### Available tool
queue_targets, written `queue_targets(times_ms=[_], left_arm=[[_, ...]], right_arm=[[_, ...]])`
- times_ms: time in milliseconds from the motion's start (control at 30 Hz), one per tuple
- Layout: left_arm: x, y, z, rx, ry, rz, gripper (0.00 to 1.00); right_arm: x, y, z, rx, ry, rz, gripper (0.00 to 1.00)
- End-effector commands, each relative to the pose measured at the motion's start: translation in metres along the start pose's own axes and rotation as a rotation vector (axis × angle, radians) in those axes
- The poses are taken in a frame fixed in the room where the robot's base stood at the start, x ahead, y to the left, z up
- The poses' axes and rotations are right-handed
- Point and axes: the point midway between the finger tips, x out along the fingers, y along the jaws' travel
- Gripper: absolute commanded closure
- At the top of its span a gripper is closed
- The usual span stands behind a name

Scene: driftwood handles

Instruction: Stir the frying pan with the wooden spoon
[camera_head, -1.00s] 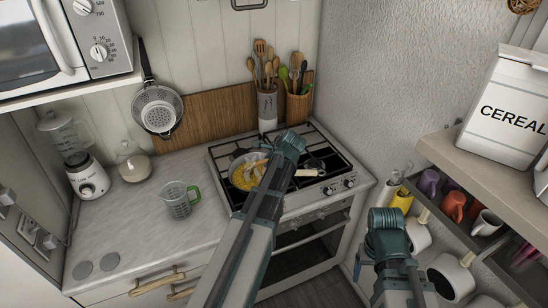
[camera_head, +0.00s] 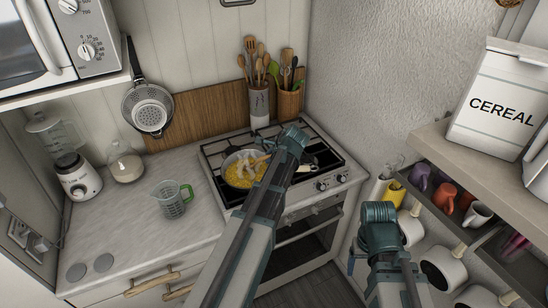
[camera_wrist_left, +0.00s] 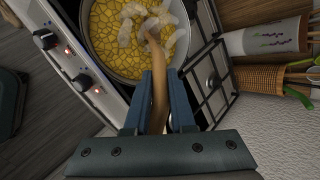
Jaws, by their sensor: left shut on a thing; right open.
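In the head view my left gripper (camera_head: 290,140) is over the stove beside the pan, and the arm covers part of the pan's right side. My right gripper (camera_head: 380,214) is open and empty, to the right of the stove.
A measuring cup (camera_head: 172,200) and a blender (camera_head: 78,175) stand on the left counter. Utensil holders (camera_head: 259,102) stand behind the stove. A shelf with mugs (camera_head: 445,196) and a cereal box (camera_head: 497,108) is at the right, close to my right arm.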

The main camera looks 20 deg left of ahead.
Motion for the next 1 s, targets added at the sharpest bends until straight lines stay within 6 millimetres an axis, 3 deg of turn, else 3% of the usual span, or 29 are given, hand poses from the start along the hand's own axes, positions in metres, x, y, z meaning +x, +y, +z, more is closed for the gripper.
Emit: queue_targets(times_ms=[567,1000], left_arm=[[-0.001,0.002,0.005,0.001,0.001,-0.001,1.00],[-0.040,0.001,-0.008,0.001,0.002,-0.001,1.00]], right_arm=[[-0.002,0.000,0.000,0.000,0.000,0.000,0.24],[-0.028,0.003,0.002,0.000,0.000,0.000,0.24]])
